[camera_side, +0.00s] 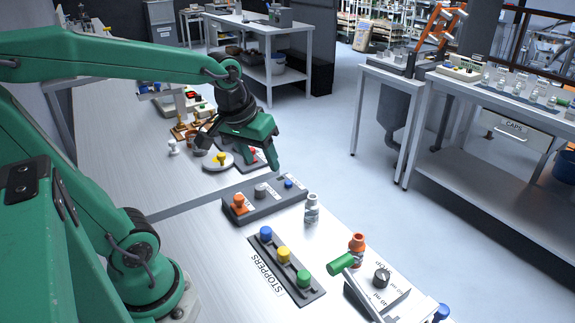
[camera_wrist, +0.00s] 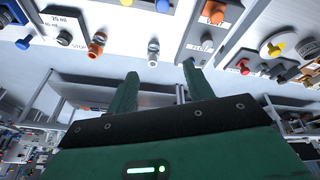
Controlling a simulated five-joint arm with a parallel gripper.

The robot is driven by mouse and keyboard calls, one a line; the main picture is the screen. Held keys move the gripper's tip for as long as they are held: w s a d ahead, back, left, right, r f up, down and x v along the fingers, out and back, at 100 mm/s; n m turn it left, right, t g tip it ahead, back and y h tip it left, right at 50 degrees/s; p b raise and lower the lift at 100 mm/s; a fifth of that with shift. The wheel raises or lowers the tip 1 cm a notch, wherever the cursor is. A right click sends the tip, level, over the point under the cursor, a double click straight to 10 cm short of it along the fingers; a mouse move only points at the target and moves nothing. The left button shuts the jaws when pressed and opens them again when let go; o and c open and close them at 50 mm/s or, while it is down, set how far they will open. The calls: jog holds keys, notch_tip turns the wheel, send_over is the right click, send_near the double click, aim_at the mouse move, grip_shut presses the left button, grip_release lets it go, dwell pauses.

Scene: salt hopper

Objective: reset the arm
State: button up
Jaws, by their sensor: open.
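My gripper (camera_side: 262,148) is in the upper middle of the side view, held above the bench (camera_side: 205,250) near its right edge. Its green fingers point down and to the right. In the wrist view my gripper (camera_wrist: 158,78) shows two green fingers spread apart, with nothing between them. A clear bottle (camera_side: 312,208) with a grey top stands on the bench, to the right of and below the fingers, and apart from them. The bottle also shows beyond the fingertips in the wrist view (camera_wrist: 153,50).
A grey control box (camera_side: 262,204) with an orange knob stands below my gripper. The stoppers rack (camera_side: 318,293) holds blue, yellow and green stoppers. An orange bottle (camera_side: 357,246) and a dial box (camera_side: 385,287) are at front right. Small items crowd the bench behind my gripper.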

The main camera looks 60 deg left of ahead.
jog(key=s+d+r+m+t, duration=0.1)
jog(key=s+d+m, duration=0.3)
jog(key=s, duration=0.1)
jog(key=shift+s+d+m+t+h, duration=0.25)
jog(key=shift+s+m+t+h, duration=0.05)
jog(key=shift+m+t, duration=0.1)
